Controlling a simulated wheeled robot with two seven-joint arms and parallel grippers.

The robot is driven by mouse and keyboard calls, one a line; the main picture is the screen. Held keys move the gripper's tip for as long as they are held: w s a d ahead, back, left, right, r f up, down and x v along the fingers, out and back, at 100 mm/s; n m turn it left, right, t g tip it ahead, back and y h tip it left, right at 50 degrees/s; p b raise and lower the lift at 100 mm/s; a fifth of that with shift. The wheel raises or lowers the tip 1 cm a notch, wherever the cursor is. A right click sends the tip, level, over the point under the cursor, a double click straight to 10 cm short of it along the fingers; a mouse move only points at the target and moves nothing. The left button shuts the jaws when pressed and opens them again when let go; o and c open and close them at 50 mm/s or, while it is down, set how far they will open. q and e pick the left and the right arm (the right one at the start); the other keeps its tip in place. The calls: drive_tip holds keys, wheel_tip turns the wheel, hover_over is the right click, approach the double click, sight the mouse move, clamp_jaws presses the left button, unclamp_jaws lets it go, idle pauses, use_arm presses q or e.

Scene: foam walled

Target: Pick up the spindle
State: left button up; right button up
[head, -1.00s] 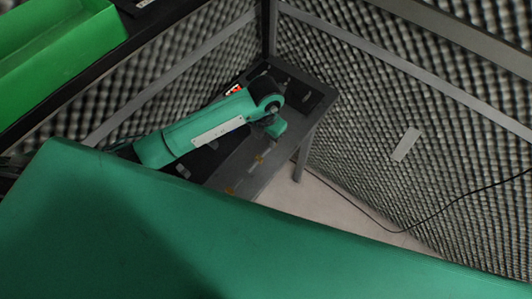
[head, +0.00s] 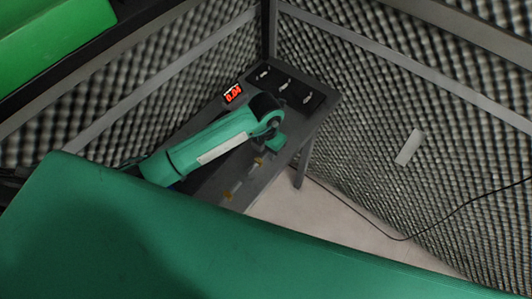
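Three small pale metal parts lie in black slots at the far end of the grey table: one at the left (head: 263,75), one in the middle (head: 285,85) and one at the right (head: 307,98). I cannot tell which of them, if any, is the spindle. My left gripper (head: 274,144) is over the table, nearer than these slots and apart from them. Its fingers are mostly hidden by my wrist, so I cannot tell whether it is open. My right gripper is not in view.
A red lit display (head: 234,93) sits at the table's (head: 238,177) far left edge. Small brass-coloured parts (head: 258,161) lie on the near part. Foam walls (head: 385,110) enclose the table. A green bin (head: 50,40) is at the upper left. A cable runs along the right.

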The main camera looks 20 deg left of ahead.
use_arm(q)
clamp_jaws()
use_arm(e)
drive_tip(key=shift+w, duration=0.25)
use_arm(q)
drive_tip(key=shift+r, duration=0.15)
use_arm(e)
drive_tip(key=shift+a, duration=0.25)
use_arm(q)
drive_tip(key=shift+r, duration=0.25)
wheel_tip(320, 180, up, 8)
drive_tip(key=b, duration=0.2)
wheel_tip(320, 180, up, 11)
hover_over(266, 152)
drive_tip(key=shift+a, duration=0.1)
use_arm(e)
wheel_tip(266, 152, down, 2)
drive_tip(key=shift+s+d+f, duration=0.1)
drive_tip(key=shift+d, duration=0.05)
